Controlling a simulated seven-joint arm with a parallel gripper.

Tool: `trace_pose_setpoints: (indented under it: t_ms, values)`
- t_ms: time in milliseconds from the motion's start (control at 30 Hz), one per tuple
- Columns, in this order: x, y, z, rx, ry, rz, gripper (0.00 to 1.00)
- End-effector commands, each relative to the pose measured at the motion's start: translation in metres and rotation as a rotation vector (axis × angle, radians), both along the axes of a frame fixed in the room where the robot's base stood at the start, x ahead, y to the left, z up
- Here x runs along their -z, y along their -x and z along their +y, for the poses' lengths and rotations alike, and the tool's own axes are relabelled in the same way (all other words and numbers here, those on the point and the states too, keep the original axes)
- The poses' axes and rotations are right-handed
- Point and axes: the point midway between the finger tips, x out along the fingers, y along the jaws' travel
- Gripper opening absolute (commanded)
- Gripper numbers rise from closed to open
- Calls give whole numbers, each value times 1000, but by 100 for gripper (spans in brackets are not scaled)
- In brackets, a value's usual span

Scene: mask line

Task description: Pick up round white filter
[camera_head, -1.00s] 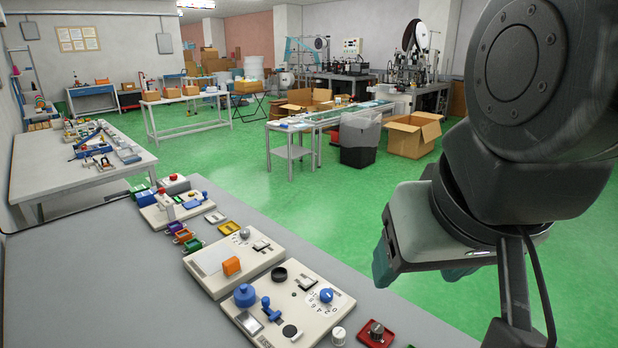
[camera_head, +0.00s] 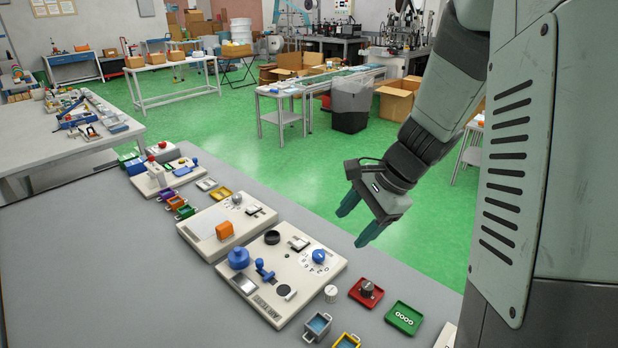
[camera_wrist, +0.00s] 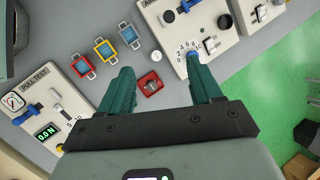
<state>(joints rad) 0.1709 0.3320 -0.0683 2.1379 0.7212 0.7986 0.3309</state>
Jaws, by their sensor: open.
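A red tray with a dark knob (camera_head: 366,293) sits right of the filter. A grey bin (camera_head: 317,327) and a yellow bin (camera_head: 347,341) stand nearer. The cream panel (camera_head: 275,297) carries blue knobs that stick up.

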Motion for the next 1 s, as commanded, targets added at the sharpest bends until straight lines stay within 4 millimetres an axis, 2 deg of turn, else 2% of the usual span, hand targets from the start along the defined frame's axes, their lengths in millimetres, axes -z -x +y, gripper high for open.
trace_pose_setpoints:
  t_ms: [33,100,200,333,533,800,1000]
  values:
    - [27,-9,-7,81,-33,60,64]
    - [59,-19,-15,197,-74,125,64]
    - [102,-29,-26,344,-120,208,64]
    - [144,-33,-36,480,-157,286,64]
    - [173,-34,-38,561,-176,330,64]
    - [207,-39,-16,561,-176,330,64]
    - [218,-40,-7,559,-175,329,64]
